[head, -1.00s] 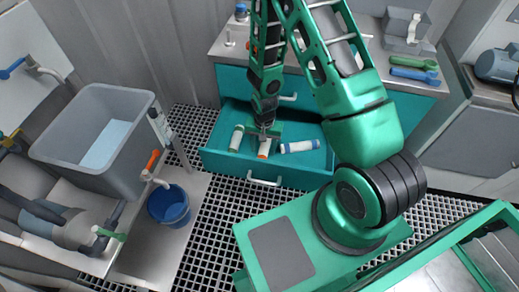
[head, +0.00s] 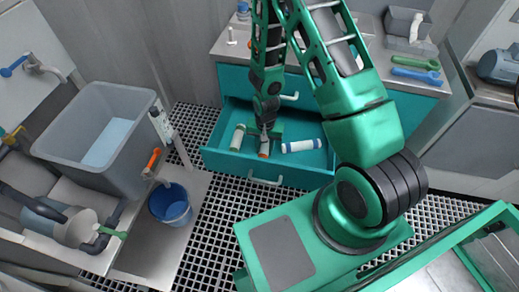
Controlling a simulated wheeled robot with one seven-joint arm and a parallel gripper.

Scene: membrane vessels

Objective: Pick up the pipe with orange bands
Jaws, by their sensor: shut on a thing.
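The pipe with orange bands (head: 264,149) is in the open teal drawer (head: 222,161), in its middle, with its orange end toward the drawer front. My gripper (head: 264,137) reaches down into the drawer from above and is shut on this pipe. The gripper and arm hide much of the pipe's far part. A white pipe with blue ends (head: 301,146) lies to the right in the drawer. A pipe with greenish ends (head: 237,138) lies to the left. I cannot tell whether the held pipe touches the drawer floor.
The counter (head: 225,48) is above and behind the drawer. It bears a green wrench (head: 415,62), a blue wrench (head: 416,75) and a grey box (head: 408,22). A grey tank (head: 75,150) and a blue bucket (head: 169,205) stand at left. Grating floor lies before the drawer.

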